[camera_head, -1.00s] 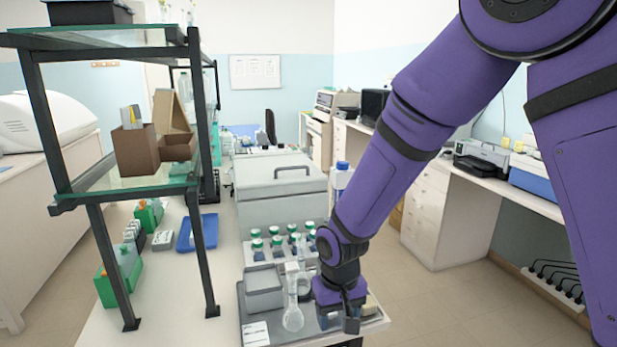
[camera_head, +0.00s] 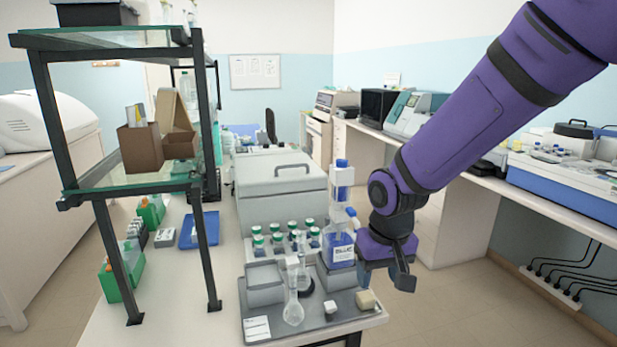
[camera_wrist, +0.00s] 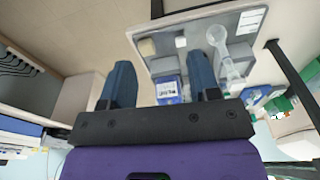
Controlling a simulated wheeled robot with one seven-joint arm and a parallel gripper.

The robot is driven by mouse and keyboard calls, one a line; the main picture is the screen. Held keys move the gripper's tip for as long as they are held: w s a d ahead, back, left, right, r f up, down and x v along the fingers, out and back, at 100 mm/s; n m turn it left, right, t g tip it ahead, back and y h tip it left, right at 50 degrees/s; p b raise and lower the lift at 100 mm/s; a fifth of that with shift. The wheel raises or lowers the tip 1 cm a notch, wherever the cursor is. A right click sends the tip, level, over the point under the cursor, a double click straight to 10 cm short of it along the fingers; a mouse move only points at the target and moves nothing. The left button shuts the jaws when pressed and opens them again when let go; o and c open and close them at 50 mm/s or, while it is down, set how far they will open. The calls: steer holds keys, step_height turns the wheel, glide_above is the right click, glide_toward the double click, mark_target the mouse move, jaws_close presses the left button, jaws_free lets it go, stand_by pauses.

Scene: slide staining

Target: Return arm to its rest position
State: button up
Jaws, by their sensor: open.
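My purple arm reaches in from the upper right in the head view. My gripper (camera_head: 385,283) hangs at its end, open, just right of the bench's end and apart from the tray. In the wrist view the two dark blue fingers of my gripper (camera_wrist: 162,80) are spread, with nothing between them touching either finger. A blue-labelled bottle (camera_head: 341,250) stands on the grey tray (camera_head: 325,322), left of my gripper. The bottle also shows beyond the fingers in the wrist view (camera_wrist: 167,92).
The tray also holds a clear flask (camera_head: 293,312), grey boxes (camera_head: 265,285) and small blocks (camera_head: 366,300). Several green-capped bottles (camera_head: 290,237) stand behind it. A shelf frame (camera_head: 205,180) rises at left. Open floor (camera_head: 470,300) lies right of the bench.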

steer(key=s+d+r+m+t, duration=0.1)
steer(key=s+d+r, duration=0.3)
steer(key=d+r, duration=0.15)
steer(key=s+d+r+t, duration=0.1)
steer(key=s+d+r, duration=0.2)
steer(key=d+r, duration=0.3)
steer(key=s+d+r+t, duration=0.1)
steer(key=s+d+r, duration=0.1)
steer(key=s, duration=0.3)
steer(key=s+d+r+m, duration=0.1)
steer(key=s+d+r, duration=0.2)
steer(key=s, duration=0.3)
steer(key=shift+s+d+r+t, duration=0.15)
steer(key=shift+d+r+t, duration=0.2)
steer(key=shift+d+t, duration=0.05)
